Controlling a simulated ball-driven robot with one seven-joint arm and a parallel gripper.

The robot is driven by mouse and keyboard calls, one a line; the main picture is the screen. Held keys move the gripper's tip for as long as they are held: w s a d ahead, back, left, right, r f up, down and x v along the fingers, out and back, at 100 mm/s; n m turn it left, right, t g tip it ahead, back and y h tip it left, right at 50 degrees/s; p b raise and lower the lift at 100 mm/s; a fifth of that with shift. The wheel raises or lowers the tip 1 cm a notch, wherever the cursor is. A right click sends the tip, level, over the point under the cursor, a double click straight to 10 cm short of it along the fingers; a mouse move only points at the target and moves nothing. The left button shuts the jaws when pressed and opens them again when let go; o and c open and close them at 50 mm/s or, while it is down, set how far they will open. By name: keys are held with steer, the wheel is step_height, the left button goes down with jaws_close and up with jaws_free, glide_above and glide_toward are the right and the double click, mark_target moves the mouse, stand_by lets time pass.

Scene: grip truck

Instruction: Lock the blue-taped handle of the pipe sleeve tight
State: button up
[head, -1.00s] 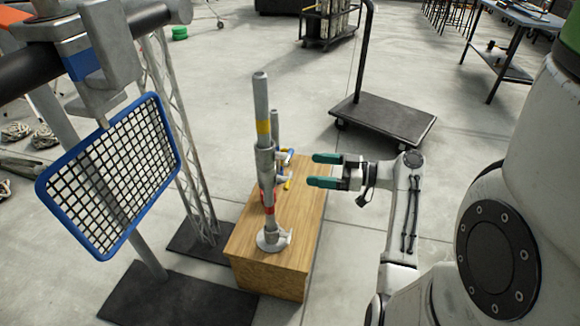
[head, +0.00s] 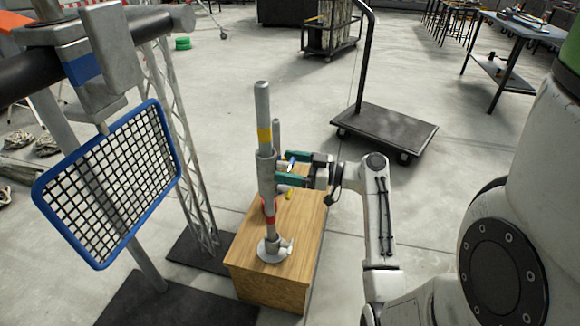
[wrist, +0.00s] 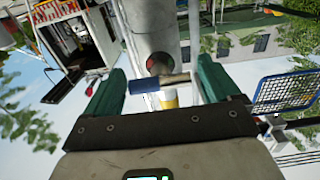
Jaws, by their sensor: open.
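The pipe sleeve (head: 266,168) is a grey collar around an upright pipe (head: 263,108) with yellow and red bands. Its blue-taped handle (head: 291,166) sticks out toward my gripper. In the wrist view the blue-taped handle (wrist: 145,86) lies crosswise between the fingers, in front of the grey pipe (wrist: 150,25). A yellow-taped handle (wrist: 168,98) shows just beside it. My gripper (head: 286,169) has green fingers, which are open around the blue handle; it also shows in the wrist view (wrist: 160,66). I cannot tell whether either finger touches the handle.
The pipe stands on a flat round base on a wooden box (head: 270,285). A second, thinner pipe (head: 276,135) stands close behind. A blue-framed grid (head: 115,185) hangs at the left. A flat cart (head: 385,128) stands behind.

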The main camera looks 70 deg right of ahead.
steer(key=c, duration=1.1)
steer(key=shift+o, duration=0.2)
